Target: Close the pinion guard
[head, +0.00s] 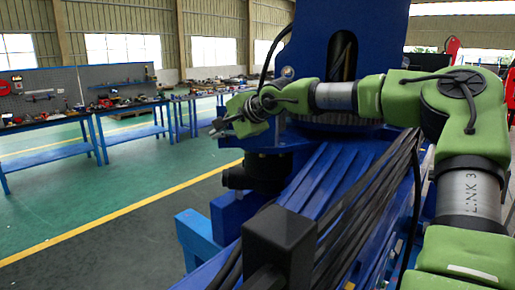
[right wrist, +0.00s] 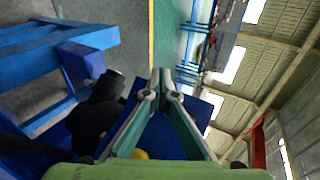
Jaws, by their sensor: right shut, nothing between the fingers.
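My right gripper (head: 218,126) reaches across the blue crane column from the right, its fingers pointing left. In the right wrist view its two fingers (right wrist: 166,78) come together at the tips with nothing between them. A blue panel (right wrist: 162,138) shows behind and between the fingers; it may be the pinion guard, but I cannot tell whether it is open or closed. In the head view my arm hides much of that spot. A black cylindrical part (head: 238,177) juts out below the gripper and shows in the right wrist view (right wrist: 106,88). My left gripper is not in view.
The blue crane column (head: 375,30) rises behind my arm. Black cables (head: 372,190) run along the blue ribbed base. Blue workbenches (head: 50,125) with tools stand far left. The green floor (head: 130,175) left of the crane is clear, crossed by a yellow line.

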